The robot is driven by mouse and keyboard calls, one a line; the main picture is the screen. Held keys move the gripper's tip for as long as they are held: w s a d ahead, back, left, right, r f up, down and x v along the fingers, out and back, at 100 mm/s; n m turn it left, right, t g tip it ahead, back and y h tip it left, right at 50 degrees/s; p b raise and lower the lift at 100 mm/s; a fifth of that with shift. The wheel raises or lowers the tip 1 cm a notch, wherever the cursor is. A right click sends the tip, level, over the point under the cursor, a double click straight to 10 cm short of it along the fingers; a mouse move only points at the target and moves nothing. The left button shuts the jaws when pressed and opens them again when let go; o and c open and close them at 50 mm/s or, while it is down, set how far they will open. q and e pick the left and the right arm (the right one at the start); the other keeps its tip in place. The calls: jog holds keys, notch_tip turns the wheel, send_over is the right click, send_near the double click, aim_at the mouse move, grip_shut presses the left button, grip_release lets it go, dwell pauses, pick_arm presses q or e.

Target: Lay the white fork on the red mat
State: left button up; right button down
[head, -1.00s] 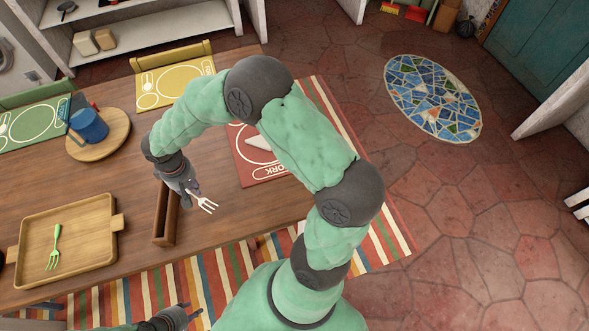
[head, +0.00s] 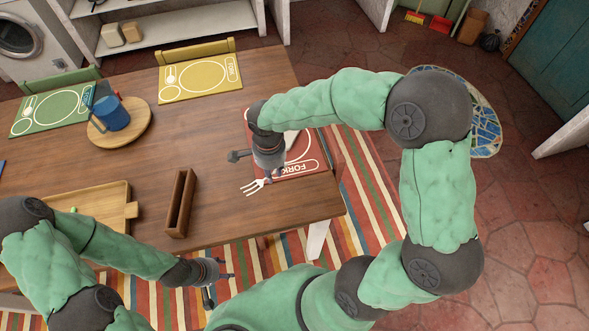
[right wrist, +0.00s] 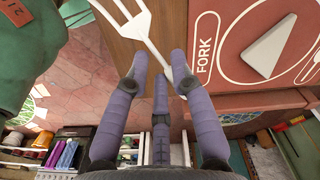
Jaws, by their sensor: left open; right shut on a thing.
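The fork's height above the table is hard to tell. My left gripper (head: 218,278) is open and empty, in front of the table's near edge.
A white wedge-shaped thing (right wrist: 270,45) lies on the red mat. A narrow wooden box (head: 180,203) stands left of my right gripper.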

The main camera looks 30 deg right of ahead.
jog(key=s+r+m, duration=0.1)
jog(key=s+m, duration=0.1)
jog(key=m, duration=0.3)
jog(key=b, duration=0.5)
send_over(300, 169)
jog(key=f, duration=0.8)
jog(key=shift+s+a+f, duration=0.2)
jog(key=shift+a+f, duration=0.15)
jog(key=shift+f, duration=0.05)
jog(key=shift+d+f, duration=0.15)
jog(key=shift+w+d+f+b, duration=0.1)
jog(key=shift+f+b, duration=0.35)
jog(key=shift+f, duration=0.45)
jog(key=shift+w+d+f+b, duration=0.1)
jog(key=shift+f+b, duration=0.3)
jog(key=shift+f, duration=0.5)
jog(key=shift+f, duration=0.2)
jog(key=c, duration=1.1)
grip_release()
jog(key=shift+o, duration=0.2)
